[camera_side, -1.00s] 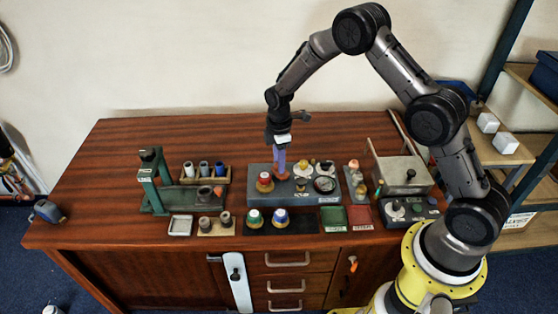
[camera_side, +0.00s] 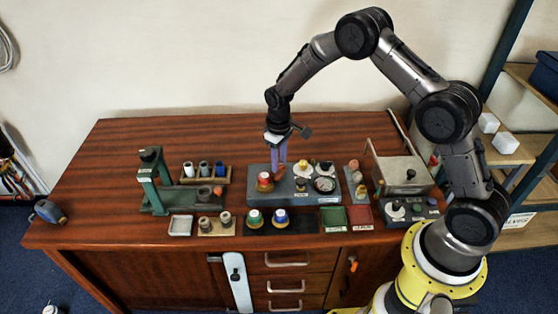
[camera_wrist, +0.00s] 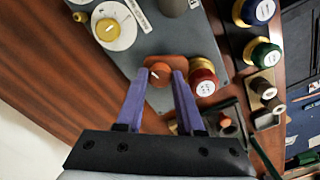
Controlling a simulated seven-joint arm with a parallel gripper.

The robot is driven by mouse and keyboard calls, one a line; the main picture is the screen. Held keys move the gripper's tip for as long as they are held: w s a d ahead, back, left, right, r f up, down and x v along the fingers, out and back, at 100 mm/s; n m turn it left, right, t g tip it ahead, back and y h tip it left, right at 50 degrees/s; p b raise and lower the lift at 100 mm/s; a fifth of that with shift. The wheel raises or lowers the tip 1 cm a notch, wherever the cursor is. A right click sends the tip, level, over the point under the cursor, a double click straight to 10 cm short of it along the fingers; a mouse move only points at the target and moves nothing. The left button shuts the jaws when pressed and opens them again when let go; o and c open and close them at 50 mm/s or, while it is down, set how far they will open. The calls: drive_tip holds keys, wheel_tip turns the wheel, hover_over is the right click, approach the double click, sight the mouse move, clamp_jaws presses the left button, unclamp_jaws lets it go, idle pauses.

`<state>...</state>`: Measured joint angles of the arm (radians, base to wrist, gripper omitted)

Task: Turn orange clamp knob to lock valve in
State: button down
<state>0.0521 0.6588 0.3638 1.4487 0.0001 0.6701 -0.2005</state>
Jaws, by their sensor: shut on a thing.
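The orange clamp knob (camera_wrist: 160,74) sits between my fingertips in the wrist view, with an orange arm reaching out beside it. My gripper (camera_wrist: 160,78) has purple fingers and is shut on this knob, one finger on each side. In the side view my gripper (camera_side: 278,170) points straight down, and the knob (camera_side: 279,177) is mostly hidden at its tips. The red-capped brass valve (camera_wrist: 203,82) is close beside the knob; it also shows in the side view (camera_side: 265,182), upright on the grey manifold block (camera_side: 256,198).
A yellow knob on a white disc (camera_wrist: 110,28) and a round gauge (camera_side: 324,184) share the block. Green- and blue-capped valves (camera_side: 267,220) stand in front. A green press stand (camera_side: 150,180) is left; a grey box (camera_side: 403,172) is right. The table behind is clear.

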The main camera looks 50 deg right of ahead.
drive_tip(key=shift+r+m, duration=0.1)
drive_tip(key=shift+m, duration=1.8)
drive_tip(key=c, duration=0.5)
unclamp_jaws()
wheel_tip(320, 180, up, 14)
drive_tip(key=shift+f, duration=0.1)
